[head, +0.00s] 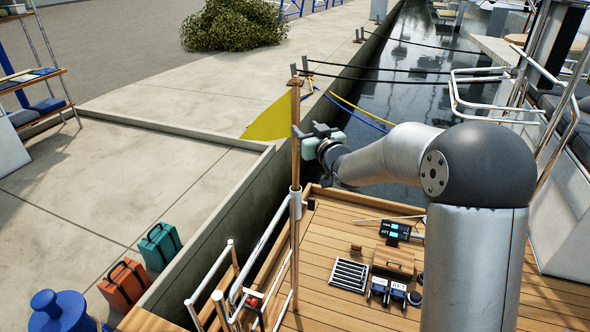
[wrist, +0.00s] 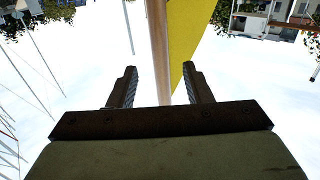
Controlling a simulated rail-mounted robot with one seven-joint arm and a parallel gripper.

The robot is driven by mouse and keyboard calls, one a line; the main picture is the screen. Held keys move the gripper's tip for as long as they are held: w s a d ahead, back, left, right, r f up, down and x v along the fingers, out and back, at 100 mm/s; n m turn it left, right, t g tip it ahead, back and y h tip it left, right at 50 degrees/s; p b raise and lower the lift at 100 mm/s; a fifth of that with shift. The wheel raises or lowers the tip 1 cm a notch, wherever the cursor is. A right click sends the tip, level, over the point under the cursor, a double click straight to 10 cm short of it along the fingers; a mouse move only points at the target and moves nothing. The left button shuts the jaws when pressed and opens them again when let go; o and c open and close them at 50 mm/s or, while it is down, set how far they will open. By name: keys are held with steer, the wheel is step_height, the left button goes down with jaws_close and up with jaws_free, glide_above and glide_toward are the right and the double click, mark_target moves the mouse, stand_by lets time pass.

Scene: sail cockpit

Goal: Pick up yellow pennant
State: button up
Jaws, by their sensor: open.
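The yellow pennant (head: 270,121) is a triangular flag that hangs from the left side of an upright wooden pole (head: 295,155). In the wrist view the pennant (wrist: 185,42) shows as a yellow strip along the right side of the pole (wrist: 157,45). My gripper (head: 304,131) is at the pole beside the pennant, level with its lower part. In the wrist view my gripper (wrist: 160,82) is open, and the pole and the pennant's edge show between its two fingers. I cannot tell whether a finger touches either.
A white holder (head: 295,203) grips the pole low down, above metal rails (head: 258,250). The wooden deck (head: 325,245) carries a vent grille (head: 349,275) and instruments (head: 394,231). Dark mooring lines (head: 380,68) run behind the pole over the water. Two cases (head: 160,246) stand on the quay.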

mark_target(298, 121)
steer(key=p+x, duration=0.1)
steer(key=x, duration=0.6)
steer(key=shift+w+a+p, duration=0.1)
steer(key=shift+p, duration=0.2)
jaws_close()
